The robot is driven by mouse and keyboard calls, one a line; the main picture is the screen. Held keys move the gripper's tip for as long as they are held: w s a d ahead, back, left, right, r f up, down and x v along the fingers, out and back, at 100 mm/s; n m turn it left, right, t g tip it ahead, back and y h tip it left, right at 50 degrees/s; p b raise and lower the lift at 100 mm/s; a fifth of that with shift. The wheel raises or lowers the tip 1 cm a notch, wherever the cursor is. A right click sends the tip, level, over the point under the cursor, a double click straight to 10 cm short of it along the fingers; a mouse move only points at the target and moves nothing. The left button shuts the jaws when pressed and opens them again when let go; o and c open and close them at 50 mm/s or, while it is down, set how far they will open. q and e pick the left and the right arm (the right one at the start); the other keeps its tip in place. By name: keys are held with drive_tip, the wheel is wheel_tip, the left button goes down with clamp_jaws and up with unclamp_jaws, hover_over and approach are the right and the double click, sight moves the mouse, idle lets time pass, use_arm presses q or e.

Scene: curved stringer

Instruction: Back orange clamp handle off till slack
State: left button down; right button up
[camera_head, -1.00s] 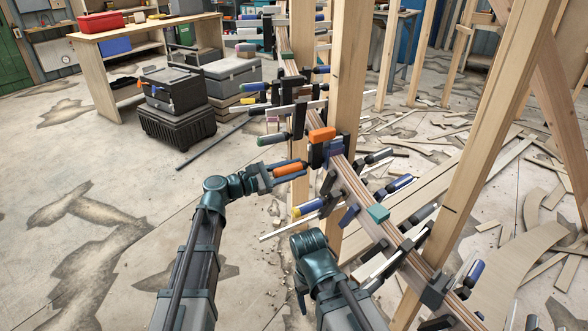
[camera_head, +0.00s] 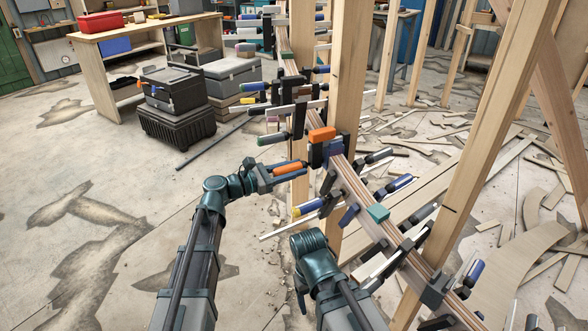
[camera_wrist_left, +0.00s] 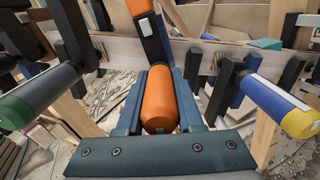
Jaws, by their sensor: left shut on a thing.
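The orange clamp handle (camera_head: 289,169) points out to the left from its clamp on the curved laminated stringer (camera_head: 354,185). My left gripper (camera_head: 284,171) is shut on this handle. In the left wrist view the orange handle (camera_wrist_left: 160,100) lies lengthwise between the two blue fingers of the left gripper (camera_wrist_left: 160,112). The clamp's orange block (camera_head: 322,134) sits on top of the stringer. Whether the clamp's pad touches the wood is hidden. My right arm shows at the bottom centre, but its gripper cannot be made out.
Other clamps crowd the stringer on both sides: a green-ended handle (camera_wrist_left: 38,97) and a yellow-ended blue handle (camera_wrist_left: 278,103) flank the gripper closely. A wooden post (camera_head: 348,80) stands just behind. The floor (camera_head: 110,215) at the left is open.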

use_arm(q)
drive_tip(key=c, duration=0.5)
unclamp_jaws()
drive_tip(key=shift+c, duration=0.2)
drive_tip(key=v, duration=1.3)
drive_tip(key=shift+s+a, duration=0.2)
drive_tip(key=shift+a, duration=0.15)
drive_tip(key=shift+a, duration=0.1)
drive_tip(key=v, duration=0.3)
drive_tip(key=shift+s+a+f, duration=0.1)
